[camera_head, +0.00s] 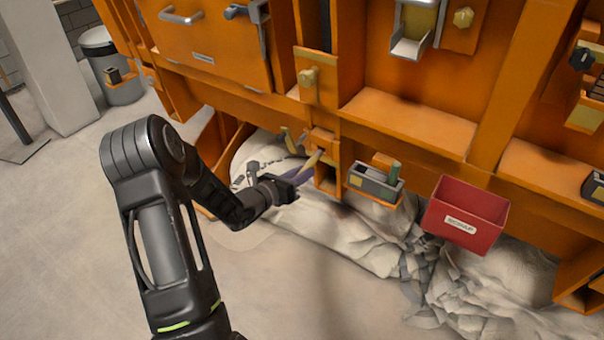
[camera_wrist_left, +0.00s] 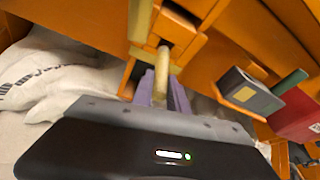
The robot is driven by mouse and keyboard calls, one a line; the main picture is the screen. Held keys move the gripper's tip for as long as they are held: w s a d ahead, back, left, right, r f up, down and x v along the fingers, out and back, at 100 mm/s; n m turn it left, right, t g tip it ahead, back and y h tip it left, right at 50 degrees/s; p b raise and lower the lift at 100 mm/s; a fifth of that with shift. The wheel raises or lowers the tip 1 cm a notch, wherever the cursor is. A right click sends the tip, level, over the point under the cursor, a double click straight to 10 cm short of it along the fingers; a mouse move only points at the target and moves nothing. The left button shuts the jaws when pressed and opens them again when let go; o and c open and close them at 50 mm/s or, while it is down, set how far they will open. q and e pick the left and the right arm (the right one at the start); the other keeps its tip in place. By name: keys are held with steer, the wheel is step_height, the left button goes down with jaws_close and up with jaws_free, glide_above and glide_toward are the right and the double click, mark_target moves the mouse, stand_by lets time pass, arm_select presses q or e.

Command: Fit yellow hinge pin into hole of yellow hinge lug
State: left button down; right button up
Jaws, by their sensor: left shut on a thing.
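The yellow hinge pin (camera_head: 314,159) is held between the purple fingers of my left gripper (camera_head: 303,169), and its free end points up at the orange bracket. In the left wrist view the pin (camera_wrist_left: 161,70) rises from between the fingers of the gripper (camera_wrist_left: 162,92). Its tip is at or just in front of an orange block with a dark recess (camera_wrist_left: 178,27), likely the hinge lug; the same block shows in the head view (camera_head: 323,140). I cannot tell whether the tip touches the block or enters a hole. My right gripper is out of view.
A grey box on a small shelf (camera_head: 375,183) and a red bin (camera_head: 465,213) are right of the gripper. An olive piece (camera_wrist_left: 141,22) is just left of the block. Pale sacks (camera_head: 345,235) lie below. Open floor is at the lower left.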

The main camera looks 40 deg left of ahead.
mark_target(309, 163)
arm_select(q)
steer(key=shift+w+r+b, duration=0.25)
steer(key=shift+w, duration=1.1)
steer(key=shift+w+r+b, duration=0.2)
steer(key=shift+w, duration=1.15)
steer(key=shift+w+r, duration=0.25)
steer(key=shift+w, duration=0.4)
steer(key=c, duration=1.4)
jaws_free()
steer(key=o, duration=0.5)
steer(key=shift+d, duration=0.1)
steer(key=shift+s, duration=0.1)
steer(key=shift+s+f, duration=0.2)
steer(key=shift+s, duration=0.4)
steer(key=shift+s+f, duration=0.2)
steer(key=shift+s, duration=0.9)
steer(key=shift+s+f, duration=0.2)
steer(key=shift+s, duration=0.9)
steer(key=shift+s+f, duration=0.2)
steer(key=shift+s, duration=0.9)
